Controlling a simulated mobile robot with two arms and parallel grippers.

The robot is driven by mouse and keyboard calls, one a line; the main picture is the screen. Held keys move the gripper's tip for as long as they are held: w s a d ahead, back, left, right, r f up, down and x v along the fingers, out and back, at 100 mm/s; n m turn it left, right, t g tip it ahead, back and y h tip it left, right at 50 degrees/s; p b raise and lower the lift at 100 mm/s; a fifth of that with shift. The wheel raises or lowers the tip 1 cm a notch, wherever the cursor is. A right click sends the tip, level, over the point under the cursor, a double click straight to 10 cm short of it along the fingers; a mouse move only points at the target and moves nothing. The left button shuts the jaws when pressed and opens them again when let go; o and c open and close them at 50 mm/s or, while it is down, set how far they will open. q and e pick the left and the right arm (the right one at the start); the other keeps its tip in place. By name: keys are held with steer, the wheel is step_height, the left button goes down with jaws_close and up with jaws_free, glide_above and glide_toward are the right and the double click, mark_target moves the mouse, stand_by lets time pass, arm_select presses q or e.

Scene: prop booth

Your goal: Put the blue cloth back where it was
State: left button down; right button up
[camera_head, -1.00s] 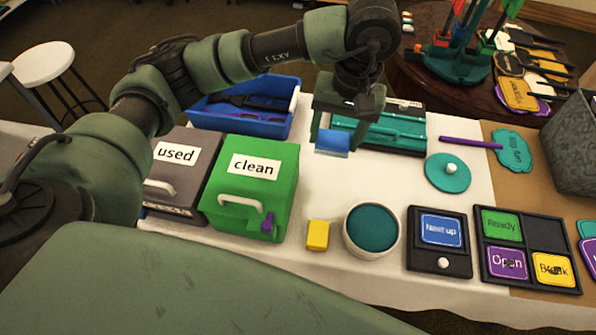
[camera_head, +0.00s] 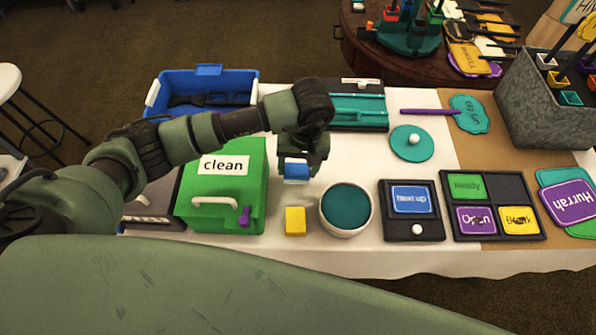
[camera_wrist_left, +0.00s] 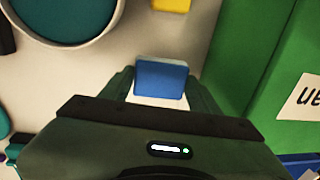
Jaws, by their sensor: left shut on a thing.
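The blue cloth (camera_head: 296,171) is a small folded blue piece with a pale lower edge. My left gripper (camera_head: 297,163) is shut on it and holds it above the white table, right of the green "clean" box (camera_head: 255,165) and behind the yellow block (camera_head: 295,221). In the left wrist view the cloth (camera_wrist_left: 161,78) sits between the two fingers, with the green box (camera_wrist_left: 245,60) to the right and the bowl (camera_wrist_left: 112,22) at upper left. The dark "used" box (camera_head: 150,217) is partly hidden by my left arm, its label covered. My right gripper is not in view.
A white bowl (camera_head: 365,224) with a teal top stands right of the yellow block. A blue bin (camera_head: 240,84) and a teal-and-black case (camera_head: 360,112) are behind. Dark sign trays (camera_head: 410,240) lie right. White tabletop (camera_head: 345,160) is bare between the gripper and the teal lid (camera_head: 405,150).

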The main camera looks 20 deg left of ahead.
mark_target(299, 171)
arm_select(q)
step_height(299, 171, down, 3)
steer(key=shift+r, duration=0.2)
steer(key=shift+f, duration=0.25)
steer(key=c, duration=0.8)
jaws_free()
steer(key=shift+f, duration=0.1)
steer(key=o, duration=0.4)
